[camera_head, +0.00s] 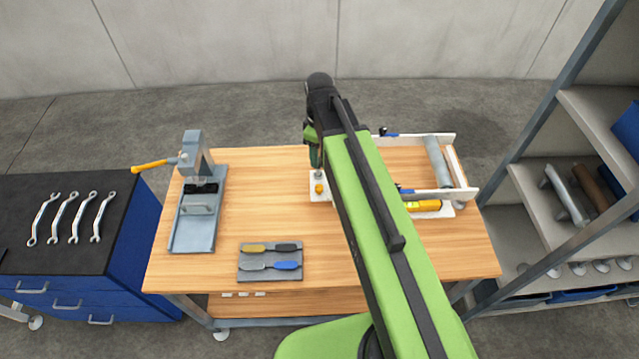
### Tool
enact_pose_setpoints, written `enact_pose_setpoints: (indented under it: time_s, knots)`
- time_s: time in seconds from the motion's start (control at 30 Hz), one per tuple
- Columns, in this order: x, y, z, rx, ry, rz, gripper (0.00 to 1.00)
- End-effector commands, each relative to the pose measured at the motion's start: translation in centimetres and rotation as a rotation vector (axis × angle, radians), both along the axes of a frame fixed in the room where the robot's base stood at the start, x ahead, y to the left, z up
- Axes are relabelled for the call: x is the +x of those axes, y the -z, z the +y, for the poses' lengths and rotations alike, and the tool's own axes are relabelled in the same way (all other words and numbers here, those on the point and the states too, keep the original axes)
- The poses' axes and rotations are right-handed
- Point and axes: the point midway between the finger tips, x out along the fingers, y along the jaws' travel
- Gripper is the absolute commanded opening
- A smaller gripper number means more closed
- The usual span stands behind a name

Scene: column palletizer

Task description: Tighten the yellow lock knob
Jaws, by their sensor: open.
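A small yellow-orange knob (319,188) stands on the left part of a white plate (325,199) on the wooden workbench. I take it to be the lock knob. My gripper (317,172) points down just above the knob, in line with it in this view. It is open, its fingers look empty, and I cannot tell whether they touch the knob. My green arm hides the plate's middle and right side. A yellow cylinder (424,206) lies on a white base to the right of my arm.
A white-framed fixture with a grey roller (437,160) sits at the bench's right. A grey press (197,195) with an orange lever stands left. Wrenches lie on a blue cabinet (130,250). Metal shelving (540,200) bounds the right.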

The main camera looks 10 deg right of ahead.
Motion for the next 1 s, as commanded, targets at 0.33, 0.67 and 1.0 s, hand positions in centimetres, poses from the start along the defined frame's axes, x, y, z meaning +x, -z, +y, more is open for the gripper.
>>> enact_pose_setpoints:
  time_s: [0.33,0.67,1.0]
  knots:
    - [0.0,7.3,0.0,0.001,0.002,-0.001,0.50]
    - [0.0,13.9,-0.1,0.002,0.003,-0.001,0.50]
    - [0.0,16.5,-0.1,0.003,0.004,-0.001,0.50]
